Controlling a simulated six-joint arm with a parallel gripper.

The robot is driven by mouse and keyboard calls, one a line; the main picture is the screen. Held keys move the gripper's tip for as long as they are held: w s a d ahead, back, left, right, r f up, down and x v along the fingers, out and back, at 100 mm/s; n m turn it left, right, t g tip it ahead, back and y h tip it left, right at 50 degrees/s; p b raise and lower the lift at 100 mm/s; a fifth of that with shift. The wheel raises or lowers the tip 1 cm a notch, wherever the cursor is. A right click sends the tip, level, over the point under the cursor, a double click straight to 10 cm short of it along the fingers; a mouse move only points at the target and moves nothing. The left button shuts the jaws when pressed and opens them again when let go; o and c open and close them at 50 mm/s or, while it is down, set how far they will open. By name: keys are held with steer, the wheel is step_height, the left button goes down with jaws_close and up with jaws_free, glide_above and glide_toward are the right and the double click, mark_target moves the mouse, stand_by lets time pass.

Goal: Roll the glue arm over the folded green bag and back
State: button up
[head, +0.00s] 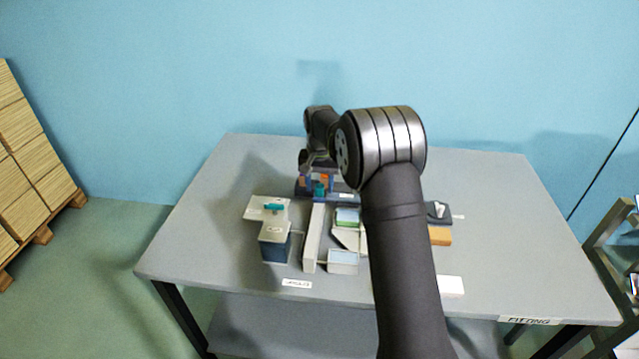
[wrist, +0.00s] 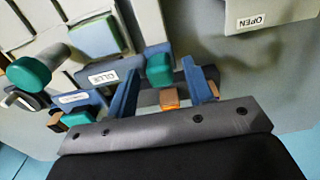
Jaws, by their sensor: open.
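My gripper (head: 319,187) is at the back of the bench fixture, pointing down. In the wrist view its two blue fingers (wrist: 160,76) are apart, one on each side of a teal knob (wrist: 159,69). The knob stands beside a label reading GLUE (wrist: 102,78); it also shows in the head view (head: 320,191). I cannot tell whether either finger touches it. The glue arm below the knob is mostly hidden by the fingers. A green block with a pale blue top, apparently the folded green bag (head: 347,216), sits just in front; it also shows in the wrist view (wrist: 95,38).
A second teal handle (head: 273,207) lies on a pale block at the left. A label reading OPEN (wrist: 250,20) is on a pale panel. An orange-brown block (head: 440,236) stands right of my arm. The grey table (head: 490,200) is bare at the right.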

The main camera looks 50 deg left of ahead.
steer(key=shift+r, duration=0.1)
step_height(320, 180, up, 17)
steer(key=shift+r, duration=0.15)
stand_by(0.4)
steer(key=s+d+f+t+y, duration=0.2)
steer(key=s+d+t+y, duration=0.1)
steer(key=s+d, duration=0.2)
steer(key=x, duration=1.7)
steer(key=shift+w+a, duration=0.15)
steer(key=shift+c, duration=0.5)
jaws_close()
